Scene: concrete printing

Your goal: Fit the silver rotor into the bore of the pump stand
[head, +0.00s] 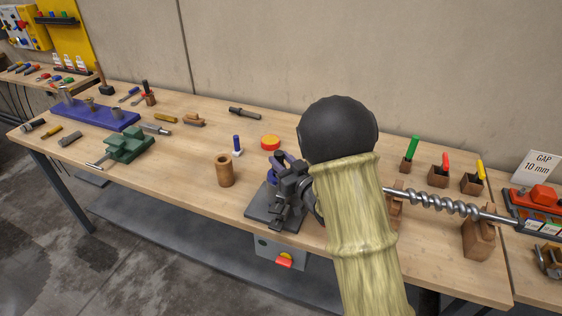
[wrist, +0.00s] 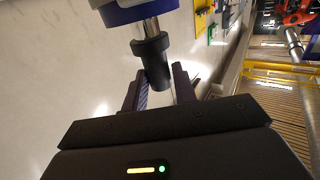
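The pump stand (head: 262,212) is a dark base with blue parts on the front middle of the bench. My gripper (head: 283,200) is right at it and hides much of it in the head view. In the wrist view the two fingertips of my gripper (wrist: 160,75) press on both sides of a black shank with a wider collar. Beyond the collar shows a short bright length of the silver rotor (wrist: 150,27), which runs up to a blue-banded part (wrist: 135,12). How deep it sits in the bore is hidden.
A long silver screw (head: 440,203) lies in wooden cradles (head: 479,240) on the right. A green vise (head: 128,146) is left.

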